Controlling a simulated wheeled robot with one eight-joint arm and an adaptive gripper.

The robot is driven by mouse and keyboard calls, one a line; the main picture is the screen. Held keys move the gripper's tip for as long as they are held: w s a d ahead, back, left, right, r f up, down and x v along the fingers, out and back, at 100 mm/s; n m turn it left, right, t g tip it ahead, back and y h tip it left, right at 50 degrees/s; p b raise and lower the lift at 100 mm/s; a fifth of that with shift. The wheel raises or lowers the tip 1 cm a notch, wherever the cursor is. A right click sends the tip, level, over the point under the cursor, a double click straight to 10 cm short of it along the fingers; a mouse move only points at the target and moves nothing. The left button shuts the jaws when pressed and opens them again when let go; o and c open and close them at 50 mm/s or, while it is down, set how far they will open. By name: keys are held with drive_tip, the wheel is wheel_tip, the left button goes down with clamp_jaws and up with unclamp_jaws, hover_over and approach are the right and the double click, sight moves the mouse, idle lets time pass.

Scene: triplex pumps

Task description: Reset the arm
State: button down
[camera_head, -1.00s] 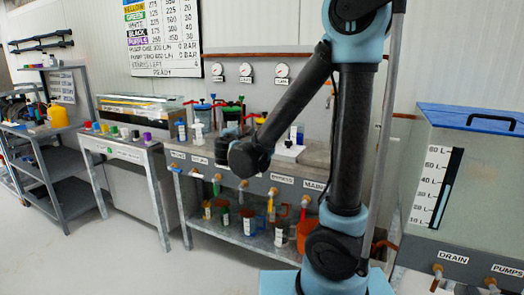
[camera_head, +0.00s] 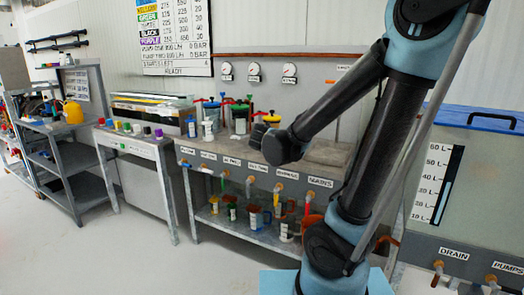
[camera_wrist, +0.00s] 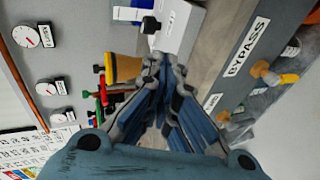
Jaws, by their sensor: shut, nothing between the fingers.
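My arm (camera_head: 385,130) rises from its blue base at the right of the head view, leans up to the right, and folds back down to the left. Its dark wrist end (camera_head: 278,147) hangs in front of the pump bench. In the wrist view my gripper (camera_wrist: 166,66) is shut and empty, its blue-grey fingers together. In the head view the fingers are not clear to see. Beyond the fingertips, in the wrist view, are a white box (camera_wrist: 178,22) with a black knob and an orange-brown tapered piece (camera_wrist: 124,69); I cannot tell whether the fingers touch them.
The pump bench (camera_head: 225,160) holds valves along its front and cups on its lower shelf. Three gauges (camera_head: 257,70) hang above it. A clear tank (camera_head: 480,170) with a blue lid stands close at the right. Shelves (camera_head: 70,160) stand at the left. The front-left floor is open.

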drive_tip(key=s+d+f+m+g, duration=0.6)
drive_tip(key=s+d+f+m, duration=0.15)
drive_tip(key=s+d, duration=0.55)
drive_tip(key=s+f+m+g+y, duration=0.2)
drive_tip(key=s+f, duration=0.1)
drive_tip(key=s, duration=0.5)
drive_tip(key=s+a+f+m+g+y, duration=0.1)
drive_tip(key=s+f+m+g+y, duration=0.1)
drive_tip(key=s, duration=0.6)
drive_tip(key=shift+a+f+m+g, duration=0.3)
drive_tip(key=shift+f+m, duration=0.45)
drive_tip(key=shift+f, duration=0.2)
